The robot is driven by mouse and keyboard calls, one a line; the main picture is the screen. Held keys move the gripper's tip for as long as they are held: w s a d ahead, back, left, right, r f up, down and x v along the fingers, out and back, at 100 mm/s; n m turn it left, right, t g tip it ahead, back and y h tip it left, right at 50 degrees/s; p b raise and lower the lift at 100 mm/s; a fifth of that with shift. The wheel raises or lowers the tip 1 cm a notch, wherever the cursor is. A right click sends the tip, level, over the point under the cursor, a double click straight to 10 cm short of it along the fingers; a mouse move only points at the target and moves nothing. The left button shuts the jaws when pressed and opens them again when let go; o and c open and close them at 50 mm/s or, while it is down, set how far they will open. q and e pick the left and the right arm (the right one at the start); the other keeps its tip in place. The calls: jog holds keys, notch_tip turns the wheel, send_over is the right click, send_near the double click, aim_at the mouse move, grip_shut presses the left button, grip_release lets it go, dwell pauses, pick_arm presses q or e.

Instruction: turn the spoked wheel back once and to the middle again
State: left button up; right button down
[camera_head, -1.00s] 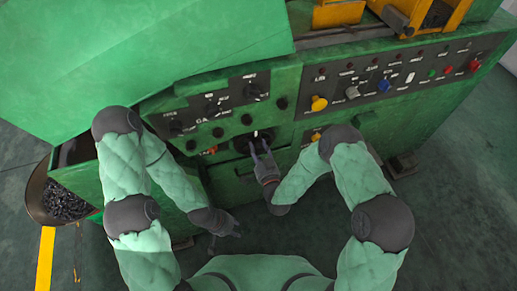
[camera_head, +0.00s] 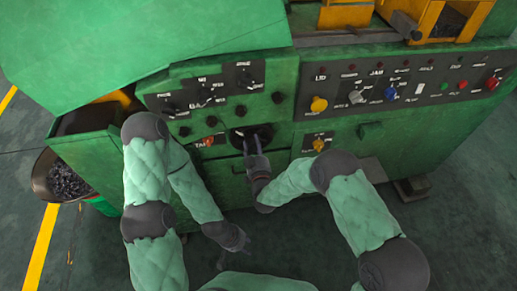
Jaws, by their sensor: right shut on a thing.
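The spoked wheel (camera_head: 266,132) is a dark round form low on the green machine's front, at the picture's middle. My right gripper (camera_head: 249,141) reaches up to it from below and is shut on it. The gripper covers much of the wheel, so its spokes and exact angle cannot be made out. My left gripper (camera_head: 234,254) hangs low in front of the machine, apart from it, with its fingers spread and empty.
A dark panel (camera_head: 203,92) with several knobs lies above and left of the wheel. A long button panel (camera_head: 420,84) runs to the right. A yellow knob (camera_head: 318,144) sits right of the wheel. A bowl of dark parts (camera_head: 66,181) stands at the left.

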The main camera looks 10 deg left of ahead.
jog(key=n, duration=0.2)
jog(key=n+b, duration=0.1)
jog(key=shift+w+r+n, duration=0.15)
jog(key=shift+r+n, duration=0.05)
jog(key=shift+n, duration=0.2)
jog(key=n+b, duration=0.1)
jog(key=n, duration=0.2)
jog(key=shift+n, duration=0.3)
jog(key=n, duration=0.3)
jog(key=shift+a+n+b, duration=0.1)
jog(key=shift+n+b, duration=0.2)
jog(key=shift+b, duration=0.1)
jog(key=shift+n, duration=1.9)
jog(key=c, duration=0.7)
grip_release()
jog(key=shift+a, duration=0.15)
jog(key=shift+f, duration=0.1)
jog(key=shift+s, duration=0.2)
